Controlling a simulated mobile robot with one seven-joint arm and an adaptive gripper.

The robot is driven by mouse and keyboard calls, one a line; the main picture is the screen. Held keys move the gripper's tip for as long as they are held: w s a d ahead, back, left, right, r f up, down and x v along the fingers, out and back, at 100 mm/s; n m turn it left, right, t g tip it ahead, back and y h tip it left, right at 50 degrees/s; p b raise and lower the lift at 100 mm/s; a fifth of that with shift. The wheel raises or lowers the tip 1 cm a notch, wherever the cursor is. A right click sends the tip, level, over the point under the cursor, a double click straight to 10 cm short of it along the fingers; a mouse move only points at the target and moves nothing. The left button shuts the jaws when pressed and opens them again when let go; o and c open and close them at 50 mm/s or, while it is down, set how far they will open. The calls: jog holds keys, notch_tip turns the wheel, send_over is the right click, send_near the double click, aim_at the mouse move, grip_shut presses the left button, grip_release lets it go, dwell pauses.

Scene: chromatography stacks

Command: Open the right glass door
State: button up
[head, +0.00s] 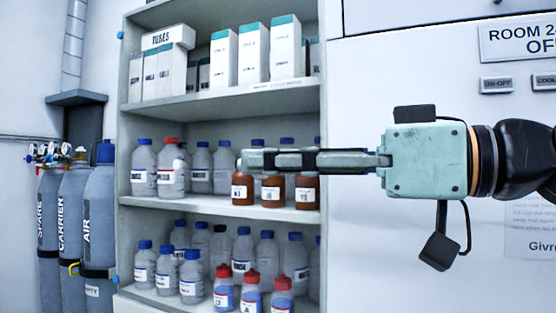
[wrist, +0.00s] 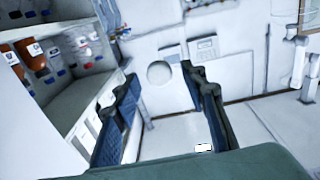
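My gripper (head: 246,160) reaches in from the right in the head view, level, in front of the middle shelf of bottles. In the wrist view my gripper (wrist: 160,77) has its two dark blue fingers well apart, with no object clearly held. A pale round knob-like thing (wrist: 159,73) shows between the fingertips; I cannot tell its distance or whether it is on a door. The shelf cabinet (head: 222,107) stands behind my gripper. No glass pane or right door handle can be made out; the cabinet's right edge is partly behind my gripper.
Shelves hold white boxes (head: 254,52), grey bottles (head: 143,168), brown bottles (head: 271,190) and red-capped bottles (head: 251,293). Gas cylinders (head: 100,215) stand at left. A white wall panel with a room sign (head: 520,38) is at right. Floor (wrist: 180,135) shows between the fingers.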

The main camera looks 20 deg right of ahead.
jog(key=v, duration=1.1)
jog(key=shift+s+d, duration=0.25)
